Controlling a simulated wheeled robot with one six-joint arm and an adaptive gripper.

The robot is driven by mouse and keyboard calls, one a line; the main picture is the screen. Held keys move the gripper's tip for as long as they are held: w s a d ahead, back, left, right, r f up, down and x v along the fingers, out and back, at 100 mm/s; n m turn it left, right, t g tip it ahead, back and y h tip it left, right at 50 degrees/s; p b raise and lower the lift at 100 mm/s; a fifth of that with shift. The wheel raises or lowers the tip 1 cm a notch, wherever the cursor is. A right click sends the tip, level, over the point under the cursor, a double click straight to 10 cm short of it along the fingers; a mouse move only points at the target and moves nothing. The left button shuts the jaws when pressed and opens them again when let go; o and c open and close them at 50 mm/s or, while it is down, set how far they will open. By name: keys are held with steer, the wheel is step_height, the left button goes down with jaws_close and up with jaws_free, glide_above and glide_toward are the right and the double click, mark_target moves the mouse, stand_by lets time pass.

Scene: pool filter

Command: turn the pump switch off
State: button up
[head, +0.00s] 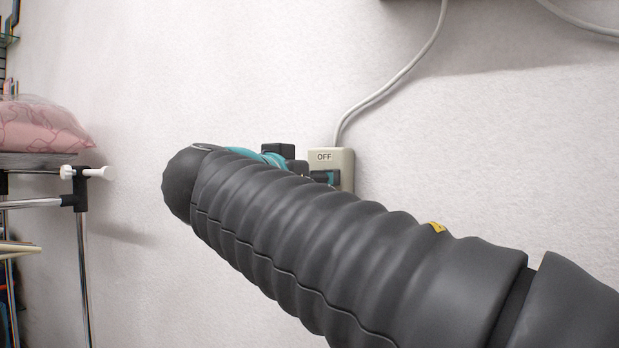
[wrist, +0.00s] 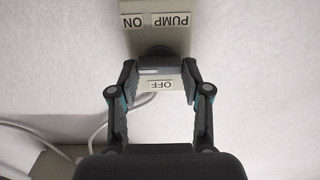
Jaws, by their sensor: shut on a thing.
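The pump switch is a beige box (head: 345,157) on the white wall, with an OFF label showing in the head view. In the wrist view the box (wrist: 195,12) is upside down, with PUMP and ON labels at the top and OFF lower down. A dark switch handle (wrist: 158,58) sits between the labels. My gripper (wrist: 161,70) has a finger on each side of the handle and is shut on it. In the head view my arm hides the handle and most of the box. I cannot tell which position the handle is in.
A grey cable (head: 388,88) runs up the wall from the box. At the left stand a metal rack (head: 84,260) and a pink bag (head: 42,127) on a shelf. The wall between rack and switch is bare. Another beige box (wrist: 50,165) shows in the wrist view's lower left.

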steer(key=shift+w+a+f+n+p, duration=0.1)
steer(key=shift+n+p, duration=0.4)
steer(key=shift+n, duration=3.9)
steer(key=shift+w+a+f+n+p, duration=0.1)
steer(key=shift+n+p, duration=0.4)
steer(key=shift+n, duration=3.9)
steer(key=o, duration=1.2)
steer(key=shift+c, duration=0.2)
steer(key=shift+s, duration=0.15)
steer(key=v, duration=1.2)
